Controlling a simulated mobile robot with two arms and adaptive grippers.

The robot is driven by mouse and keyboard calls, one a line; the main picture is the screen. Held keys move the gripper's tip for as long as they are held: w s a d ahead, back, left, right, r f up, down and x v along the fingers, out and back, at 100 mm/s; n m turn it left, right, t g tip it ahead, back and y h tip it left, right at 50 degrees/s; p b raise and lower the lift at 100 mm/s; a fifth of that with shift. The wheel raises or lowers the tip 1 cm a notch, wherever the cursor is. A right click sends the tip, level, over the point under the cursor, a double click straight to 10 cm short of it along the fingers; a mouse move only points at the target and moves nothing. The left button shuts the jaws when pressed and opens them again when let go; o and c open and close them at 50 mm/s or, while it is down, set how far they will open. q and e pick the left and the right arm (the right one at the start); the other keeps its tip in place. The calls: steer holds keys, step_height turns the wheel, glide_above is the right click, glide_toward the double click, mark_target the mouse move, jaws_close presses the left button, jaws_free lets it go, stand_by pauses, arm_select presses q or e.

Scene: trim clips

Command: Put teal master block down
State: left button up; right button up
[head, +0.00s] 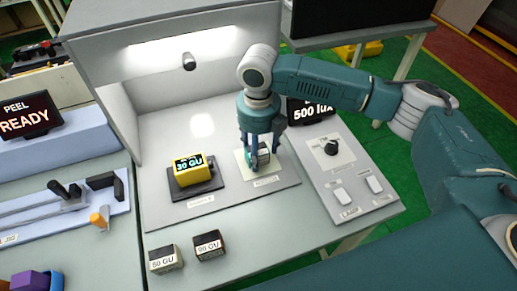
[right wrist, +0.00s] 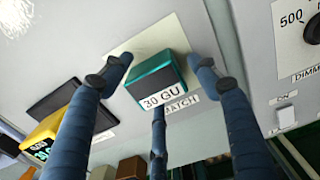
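The teal master block (right wrist: 158,72), labelled 30 GU, sits on the cream pad (right wrist: 146,38) marked MATCH in the right wrist view. In the head view the block (head: 260,158) is mostly hidden behind my right gripper (head: 259,162), which points down over it. In the right wrist view the fingers of my right gripper (right wrist: 158,66) stand around the block, with gaps visible at its sides, so it looks open. My left gripper is not in view.
A yellow gauge (head: 191,169) reading 30 GU sits on a dark pad to the left. Two small labelled blocks, one pale (head: 165,259) and one brown (head: 209,246), stand at the front. A dimmer panel (head: 345,175) lies to the right; booth walls rise behind.

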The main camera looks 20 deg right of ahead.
steer(key=shift+r+b, duration=0.65)
steer(key=shift+r, duration=3.25)
steer(key=shift+f, duration=0.1)
